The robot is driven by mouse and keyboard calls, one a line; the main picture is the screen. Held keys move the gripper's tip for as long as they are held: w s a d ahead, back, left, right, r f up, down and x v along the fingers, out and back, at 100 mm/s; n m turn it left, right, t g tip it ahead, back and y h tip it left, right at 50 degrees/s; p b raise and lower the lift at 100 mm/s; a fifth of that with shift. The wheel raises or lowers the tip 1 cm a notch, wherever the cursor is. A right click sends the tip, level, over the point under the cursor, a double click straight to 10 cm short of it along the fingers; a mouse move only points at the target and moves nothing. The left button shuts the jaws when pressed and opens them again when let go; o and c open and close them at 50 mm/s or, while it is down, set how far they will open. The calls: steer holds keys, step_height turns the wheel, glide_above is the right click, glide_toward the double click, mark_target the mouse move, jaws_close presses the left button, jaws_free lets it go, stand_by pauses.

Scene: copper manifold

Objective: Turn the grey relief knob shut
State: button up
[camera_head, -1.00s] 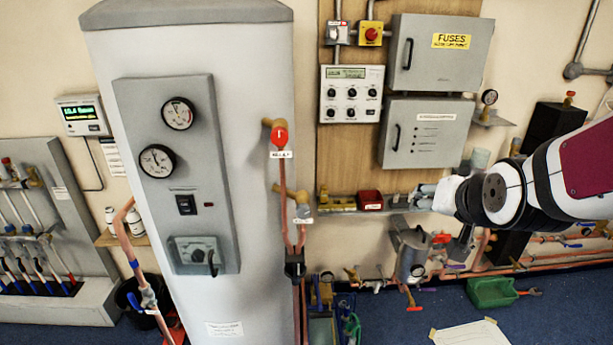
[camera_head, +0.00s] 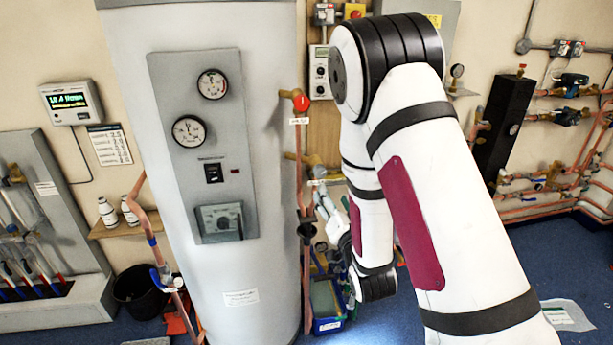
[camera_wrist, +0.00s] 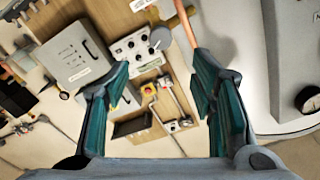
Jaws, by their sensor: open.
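A round grey knob (camera_wrist: 160,38), which looks like the relief knob, shows in the wrist view beside a copper pipe (camera_wrist: 185,22). It lies beyond my fingertips, above the gap between them in the picture. In the head view a small grey knob (camera_head: 319,171) shows on the brass fitting at the tank's right side, below a red knob (camera_head: 302,103). My gripper (camera_wrist: 160,85) is open, its two teal-padded fingers wide apart with nothing between them. In the head view my gripper (camera_head: 328,212) is just below the grey knob, partly hidden by my arm.
The tall tank (camera_head: 240,270) with its gauge panel (camera_head: 205,100) stands close at the left. Copper pipes run down the tank's right side. A control box (camera_wrist: 135,52) and a grey cabinet (camera_wrist: 75,55) are on the wall board.

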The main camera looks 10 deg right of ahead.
mark_target(321, 173)
steer(key=w, duration=1.3)
steer(key=shift+w, duration=0.3)
steer(key=c, duration=1.1)
